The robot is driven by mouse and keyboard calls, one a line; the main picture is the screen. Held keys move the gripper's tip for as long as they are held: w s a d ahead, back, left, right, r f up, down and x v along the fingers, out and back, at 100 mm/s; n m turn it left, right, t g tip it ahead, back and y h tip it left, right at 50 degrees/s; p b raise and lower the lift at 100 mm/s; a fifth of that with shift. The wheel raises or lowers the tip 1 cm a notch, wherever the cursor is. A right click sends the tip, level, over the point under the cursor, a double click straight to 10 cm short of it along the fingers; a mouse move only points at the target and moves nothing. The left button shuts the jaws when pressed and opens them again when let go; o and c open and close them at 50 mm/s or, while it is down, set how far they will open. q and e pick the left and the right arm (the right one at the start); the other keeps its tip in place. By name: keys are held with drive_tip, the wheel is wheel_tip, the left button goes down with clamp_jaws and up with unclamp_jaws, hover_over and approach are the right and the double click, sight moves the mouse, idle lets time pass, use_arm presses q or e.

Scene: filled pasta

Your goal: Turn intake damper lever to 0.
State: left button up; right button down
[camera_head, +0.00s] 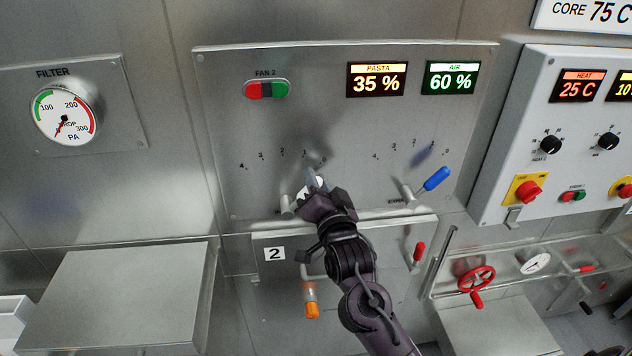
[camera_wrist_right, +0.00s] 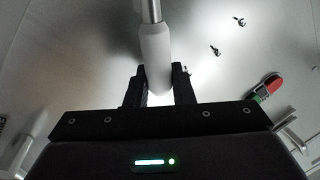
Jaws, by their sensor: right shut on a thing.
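The intake damper lever is the left one on the fan panel (camera_head: 220,130), with a white handle (camera_head: 313,185) and a pale pivot (camera_head: 286,205). Its label is hidden by my arm. My right gripper (camera_head: 317,184) is shut on the white handle. In the right wrist view the handle (camera_wrist_right: 155,60) sits between the two dark fingers (camera_wrist_right: 158,84). The handle leans up and right from the pivot, toward the 1 and 0 end of the scale (camera_head: 282,156). I cannot tell its exact mark. My left gripper is not in view.
A second lever with a blue handle (camera_head: 436,179) stands to the right on the same panel, leaning right. Below are a red-handled lever (camera_head: 419,252) and an orange handle (camera_head: 311,305). A steel box (camera_head: 120,295) juts out at lower left.

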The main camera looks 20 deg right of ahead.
drive_tip(key=shift+d, duration=0.1)
drive_tip(key=c, duration=1.3)
unclamp_jaws()
drive_tip(key=shift+f, duration=0.1)
drive_tip(key=s+a+b, duration=0.1)
drive_tip(key=s+b, duration=0.1)
drive_tip(key=s, duration=0.5)
drive_tip(key=shift+s+f+b, duration=0.3)
drive_tip(key=shift+s+f, duration=0.05)
drive_tip(key=shift+f, duration=0.1)
drive_tip(key=shift+f, duration=0.1)
